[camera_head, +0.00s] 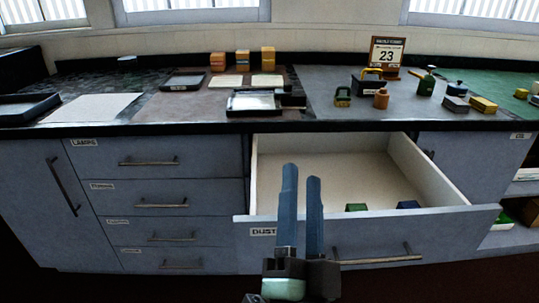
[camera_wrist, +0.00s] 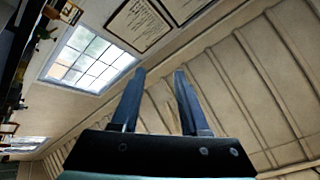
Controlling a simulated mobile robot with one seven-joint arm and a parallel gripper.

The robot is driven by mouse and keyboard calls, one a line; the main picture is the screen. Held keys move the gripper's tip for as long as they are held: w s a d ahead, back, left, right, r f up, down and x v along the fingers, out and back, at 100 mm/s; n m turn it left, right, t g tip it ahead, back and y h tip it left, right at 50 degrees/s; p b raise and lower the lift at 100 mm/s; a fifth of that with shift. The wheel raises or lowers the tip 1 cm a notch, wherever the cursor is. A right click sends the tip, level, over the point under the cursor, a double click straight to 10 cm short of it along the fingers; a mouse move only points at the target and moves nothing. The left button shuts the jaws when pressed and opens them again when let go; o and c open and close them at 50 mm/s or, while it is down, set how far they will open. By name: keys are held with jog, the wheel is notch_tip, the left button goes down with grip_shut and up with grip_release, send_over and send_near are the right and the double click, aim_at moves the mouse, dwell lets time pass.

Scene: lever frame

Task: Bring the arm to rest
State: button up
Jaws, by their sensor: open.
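My gripper (camera_head: 301,182) points upward in front of the open drawer in the head view. Its two blue-grey fingers stand apart with nothing between them. In the wrist view my gripper (camera_wrist: 157,78) is also open and empty, aimed at the wall and ceiling. The open drawer (camera_head: 275,178) has a pale inside and a label on its front. A green block (camera_head: 356,207) and a dark blue block (camera_head: 408,204) lie inside near its front wall. My gripper hides part of the drawer front.
The counter (camera_head: 180,128) above carries trays, orange blocks (camera_head: 242,60), a calendar sign (camera_head: 387,51) and several small items. Closed drawers (camera_head: 150,202) are on the left. An open shelf (camera_head: 515,212) is at right. A window (camera_wrist: 90,58) and framed papers (camera_wrist: 137,25) show in the wrist view.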

jog(key=s+a+r+n+t+y, duration=0.1)
jog(key=s+r+n, duration=0.25)
jog(key=r, duration=0.55)
jog(key=s+a+r+n+t, duration=0.15)
jog(key=r+n, duration=0.25)
jog(key=r, duration=0.5)
jog(key=s+a+r+n+t+y, duration=0.1)
jog(key=s+a+r+n, duration=0.15)
jog(key=r, duration=0.65)
notch_tip(320, 180, up, 24)
jog(key=p, duration=2.5)
jog(key=shift+w+d, duration=0.25)
jog(key=shift+d, duration=0.15)
